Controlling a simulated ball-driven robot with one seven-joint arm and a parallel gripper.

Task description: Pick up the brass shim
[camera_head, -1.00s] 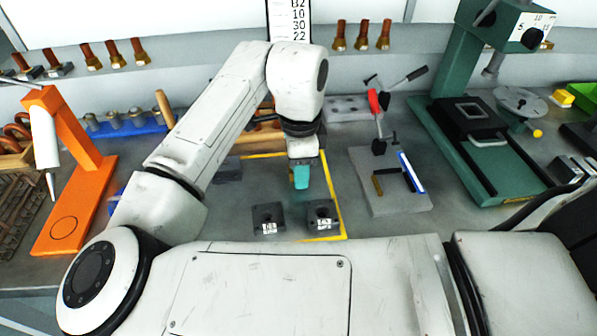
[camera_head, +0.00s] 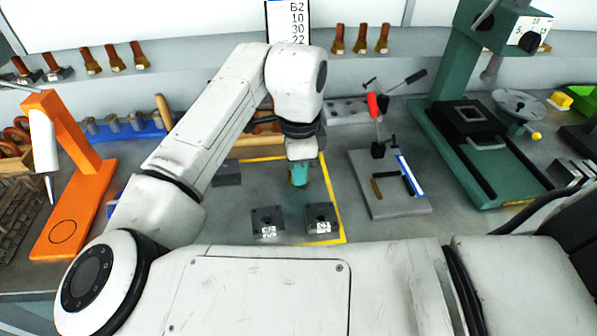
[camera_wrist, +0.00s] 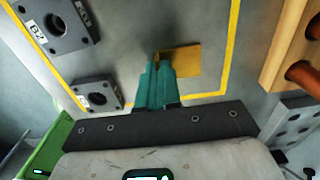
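The brass shim (camera_wrist: 186,60) is a flat, yellow-brown rectangle in the wrist view, inside the yellow-outlined area of the grey bench. My gripper (camera_wrist: 157,66) has teal fingers close together at the shim's left end. The fingers cover part of that end, and a little brass shows between the tips. I cannot tell whether the fingers press on the shim or whether it is clear of the bench. In the head view my gripper (camera_head: 298,182) points down, low over the outlined area, and the shim is not clearly visible there.
Two dark blocks with round holes and white labels (camera_head: 267,222) (camera_head: 320,217) stand just in front of my gripper. A grey fixture with a red-handled clamp (camera_head: 388,190) is to the right. A green press (camera_head: 490,150) and orange stand (camera_head: 70,185) stand farther out.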

